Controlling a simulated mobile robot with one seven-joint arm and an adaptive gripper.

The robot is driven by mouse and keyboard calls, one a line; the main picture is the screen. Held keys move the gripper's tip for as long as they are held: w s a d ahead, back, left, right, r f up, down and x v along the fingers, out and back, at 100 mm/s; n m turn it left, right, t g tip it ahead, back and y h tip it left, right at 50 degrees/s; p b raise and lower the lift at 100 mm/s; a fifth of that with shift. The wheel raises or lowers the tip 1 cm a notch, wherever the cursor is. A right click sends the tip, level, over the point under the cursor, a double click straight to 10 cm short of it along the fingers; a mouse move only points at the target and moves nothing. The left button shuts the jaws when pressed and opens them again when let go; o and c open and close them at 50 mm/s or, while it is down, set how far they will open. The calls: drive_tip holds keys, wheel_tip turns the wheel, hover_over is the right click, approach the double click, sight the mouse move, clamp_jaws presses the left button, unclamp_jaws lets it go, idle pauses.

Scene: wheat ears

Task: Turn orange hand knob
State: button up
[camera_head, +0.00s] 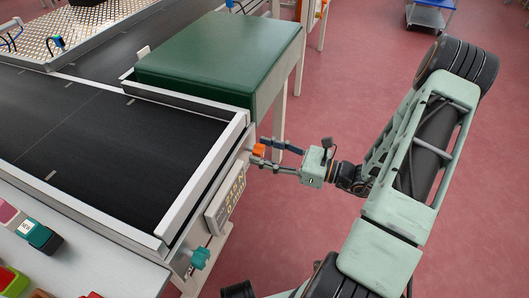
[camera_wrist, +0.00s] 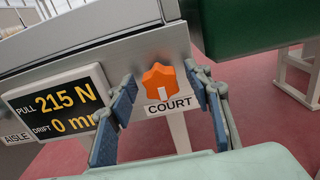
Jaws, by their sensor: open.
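The orange hand knob (camera_wrist: 160,82) is star-shaped and sits on the grey end face of the conveyor frame, above a label reading COURT. In the head view the knob (camera_head: 258,150) shows at the frame's corner, below the green block. My gripper (camera_head: 268,153) reaches it from the right. In the wrist view my gripper's blue-padded fingers (camera_wrist: 163,85) are spread wide, one on each side of the knob. I see gaps between the pads and the knob.
A display (camera_wrist: 59,108) reading PULL 215 N and DRIFT 0 is left of the knob. A teal knob (camera_head: 200,257) is lower on the same frame. The green block (camera_head: 225,50) stands above. Red floor to the right is open.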

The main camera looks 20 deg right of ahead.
drive_tip(key=shift+c, duration=0.2)
drive_tip(key=c, duration=1.1)
drive_tip(key=shift+r+m+p, duration=0.2)
drive_tip(key=shift+m+p, duration=0.2)
drive_tip(key=shift+p, duration=0.25)
drive_tip(key=shift+f+m, duration=0.2)
drive_tip(key=shift+m, duration=0.1)
drive_tip(key=o, duration=1.1)
drive_tip(key=shift+o, duration=0.2)
drive_tip(key=v, duration=1.2)
